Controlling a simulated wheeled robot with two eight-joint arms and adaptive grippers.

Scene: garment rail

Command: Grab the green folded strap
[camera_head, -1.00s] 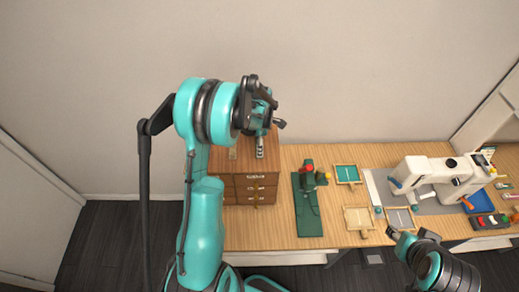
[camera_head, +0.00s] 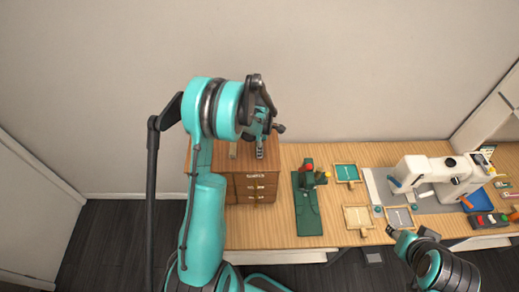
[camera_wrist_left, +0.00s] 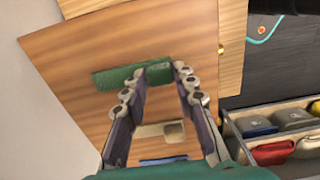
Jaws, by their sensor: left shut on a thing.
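The green folded strap (camera_wrist_left: 115,78) shows in the left wrist view as a long, flat green piece over the brown top of the wooden drawer cabinet (camera_wrist_left: 60,62). I cannot tell whether the strap touches the cabinet top. In the head view my left gripper (camera_head: 262,122) is above the cabinet (camera_head: 228,187), and the strap is hidden there. My right gripper (camera_head: 394,234) is at the table's front edge, far from the strap; its jaws are too small to read.
Beside the cabinet lies a green mat (camera_head: 307,215) with a dark green and red object. Small framed trays (camera_head: 359,219) and a white sewing machine (camera_head: 435,174) stand further right. In the left wrist view a beige block (camera_wrist_left: 160,131) and a blue strip lie near the fingers.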

